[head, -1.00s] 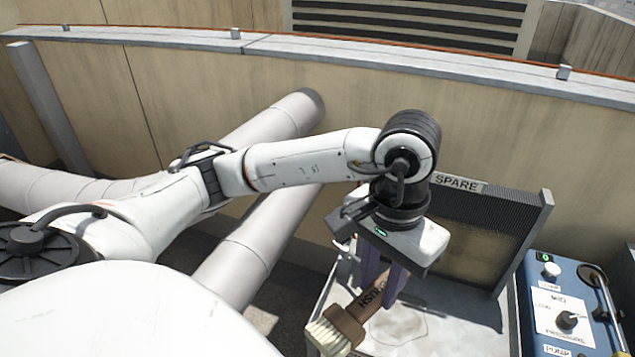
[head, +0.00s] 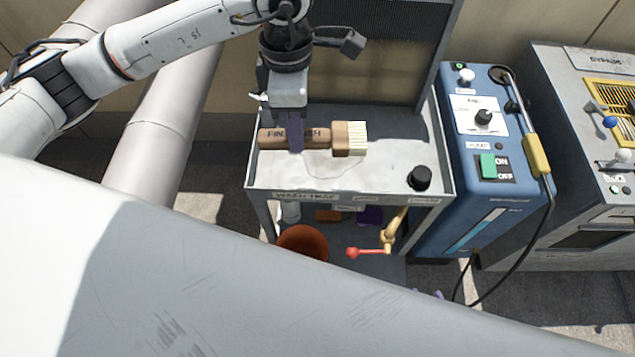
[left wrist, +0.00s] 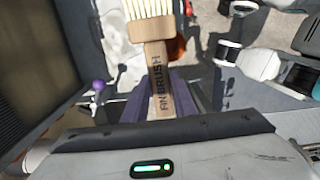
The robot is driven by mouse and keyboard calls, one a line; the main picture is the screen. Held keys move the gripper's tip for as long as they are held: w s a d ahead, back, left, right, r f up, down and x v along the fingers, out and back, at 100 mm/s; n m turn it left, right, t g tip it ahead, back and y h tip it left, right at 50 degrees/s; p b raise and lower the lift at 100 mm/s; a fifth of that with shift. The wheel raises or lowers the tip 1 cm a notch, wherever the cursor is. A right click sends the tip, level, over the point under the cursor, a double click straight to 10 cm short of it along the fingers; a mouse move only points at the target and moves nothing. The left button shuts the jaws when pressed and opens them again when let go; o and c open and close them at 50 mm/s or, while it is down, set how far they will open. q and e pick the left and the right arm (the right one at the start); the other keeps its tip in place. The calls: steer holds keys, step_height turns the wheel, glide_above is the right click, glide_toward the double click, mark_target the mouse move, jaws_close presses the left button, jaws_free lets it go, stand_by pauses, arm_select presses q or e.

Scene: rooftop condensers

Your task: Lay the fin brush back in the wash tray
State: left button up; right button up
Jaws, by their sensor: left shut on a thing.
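The fin brush (head: 342,139) has a brown wooden handle with dark lettering and pale bristles. My left gripper (head: 295,142) is shut on its handle, and the bristles point right in the head view. In the left wrist view the brush (left wrist: 156,62) lies between the purple fingers, bristles toward the top. The wash tray (head: 350,196) is a grey metal tray with a whitish floor, labelled on its front edge. The brush is over the tray's left part; whether it touches the floor I cannot tell. My right gripper is not in view.
A black knob (head: 420,178) stands at the tray's front right corner. A dark finned panel (head: 375,55) rises behind the tray. A blue pump unit (head: 490,190) stands right of it. An orange bucket (head: 302,241) and a red-handled brass valve (head: 388,240) are below.

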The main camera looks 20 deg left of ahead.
mark_target(306, 133)
arm_select(q)
steer(key=f+n, duration=0.1)
steer(key=n, duration=0.1)
steer(key=w+f+n, duration=0.1)
steer(key=n, duration=0.1)
steer(key=w+d+f+n+b, duration=0.1)
steer(key=n, duration=0.1)
step_height(306, 133, down, 11)
steer(key=n, duration=0.2)
steer(key=shift+w, duration=0.15)
steer(key=shift+r, duration=0.1)
steer(key=shift+f+b, duration=0.4)
steer(key=shift+f, duration=0.15)
steer(key=o, duration=1)
steer(key=shift+r, duration=0.1)
